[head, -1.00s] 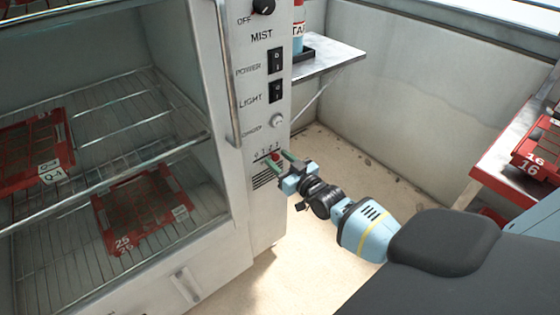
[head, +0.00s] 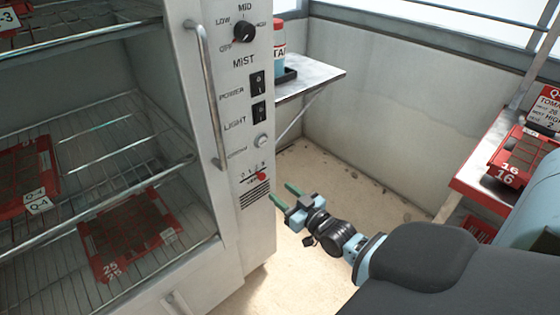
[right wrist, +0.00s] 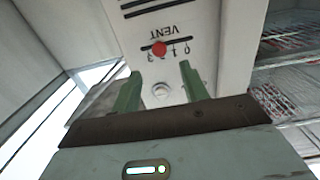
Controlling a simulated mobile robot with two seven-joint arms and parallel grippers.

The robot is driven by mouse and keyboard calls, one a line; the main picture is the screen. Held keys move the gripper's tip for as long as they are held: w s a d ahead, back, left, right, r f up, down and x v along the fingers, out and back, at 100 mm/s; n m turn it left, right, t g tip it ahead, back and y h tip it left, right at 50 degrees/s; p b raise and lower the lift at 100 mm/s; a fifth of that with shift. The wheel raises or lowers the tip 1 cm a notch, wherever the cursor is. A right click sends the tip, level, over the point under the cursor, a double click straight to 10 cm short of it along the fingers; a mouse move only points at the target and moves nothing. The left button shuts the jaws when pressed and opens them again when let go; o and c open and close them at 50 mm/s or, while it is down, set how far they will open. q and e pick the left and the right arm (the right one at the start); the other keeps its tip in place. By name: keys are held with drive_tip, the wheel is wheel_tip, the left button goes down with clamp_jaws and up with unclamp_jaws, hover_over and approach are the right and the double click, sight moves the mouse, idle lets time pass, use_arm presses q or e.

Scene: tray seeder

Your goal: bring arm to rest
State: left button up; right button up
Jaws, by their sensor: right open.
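My right gripper (head: 283,195) is open and empty in the head view, its two green fingers apart. It is in the air in front of and to the right of the cabinet's control panel (head: 240,140), near the red vent slider knob (head: 261,176) but apart from it. In the right wrist view the open green fingers (right wrist: 158,88) point toward the panel, with the red vent knob (right wrist: 159,48) beyond them. The knob sits between the 2 and 3 marks there. My left gripper is not in view.
The cabinet's shelves hold red trays (head: 125,235) at the left. A small wall shelf (head: 318,80) with a bottle (head: 279,50) stands behind the panel. A red-edged bench (head: 470,185) with tray 16 (head: 517,160) is at the right. The floor between is open.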

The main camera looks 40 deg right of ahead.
idle(0.5)
